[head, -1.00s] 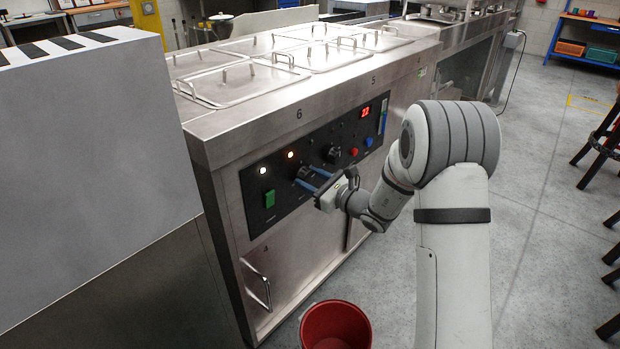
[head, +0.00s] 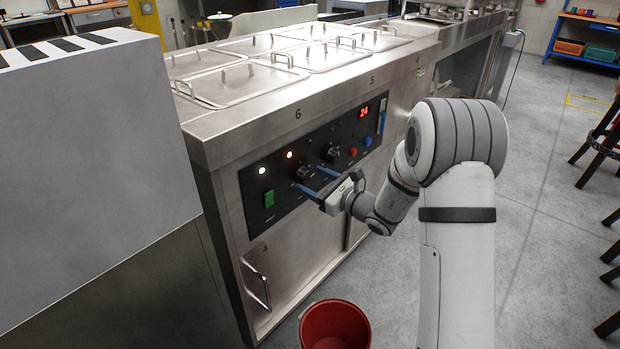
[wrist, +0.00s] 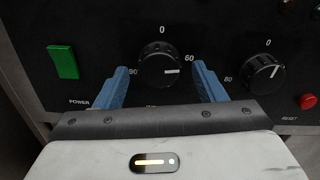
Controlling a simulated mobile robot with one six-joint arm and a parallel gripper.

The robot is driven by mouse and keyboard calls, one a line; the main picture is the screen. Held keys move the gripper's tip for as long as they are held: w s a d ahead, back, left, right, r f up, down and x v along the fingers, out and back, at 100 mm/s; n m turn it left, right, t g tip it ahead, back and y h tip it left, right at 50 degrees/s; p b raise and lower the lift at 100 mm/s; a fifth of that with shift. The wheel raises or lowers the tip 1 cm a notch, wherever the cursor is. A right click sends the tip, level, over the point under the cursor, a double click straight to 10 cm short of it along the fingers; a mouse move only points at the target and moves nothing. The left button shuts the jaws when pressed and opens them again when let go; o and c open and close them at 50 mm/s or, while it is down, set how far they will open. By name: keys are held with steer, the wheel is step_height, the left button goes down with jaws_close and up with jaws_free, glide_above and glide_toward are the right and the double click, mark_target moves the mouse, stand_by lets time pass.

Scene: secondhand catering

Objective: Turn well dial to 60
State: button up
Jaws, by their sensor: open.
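A black round dial (wrist: 158,66) on the control panel has 0 above it, 60 at right and 90 at left. Its white pointer line points right, slightly below the 60 mark. The label under it is mostly hidden by my gripper. In the head view this left dial (head: 303,172) is just beyond the fingers. My gripper (wrist: 161,68) is open, its blue fingers on either side of the dial with visible gaps. It also shows in the head view (head: 308,178).
The panel (head: 240,192) also has a lit green power switch (head: 269,198), two lit lamps, a red button (wrist: 307,101) and a red display (head: 364,112) reading 24. A red bucket (head: 335,325) stands on the floor below. A grey box (head: 90,130) is at left.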

steer(key=v, duration=0.6)
steer(key=shift+p, duration=0.3)
steer(key=s+a+r+n+g+h+p, duration=0.25)
steer(key=s+r+n+g+p, duration=0.8)
steer(key=s+r+n, duration=0.55)
steer(key=s+d+r+n+t+h+p, duration=0.2)
steer(key=s+d+r+n+h+p, duration=0.5)
steer(key=s+d+r+h+p, duration=0.4)
steer(key=s+d+r+p, duration=0.1)
steer(key=s+d, duration=0.2)
steer(key=d, duration=0.1)
steer(key=shift+s+d+n+h, duration=0.2)
steer(key=shift+s+n+h, duration=0.1)
steer(key=shift+s+h, duration=0.1)
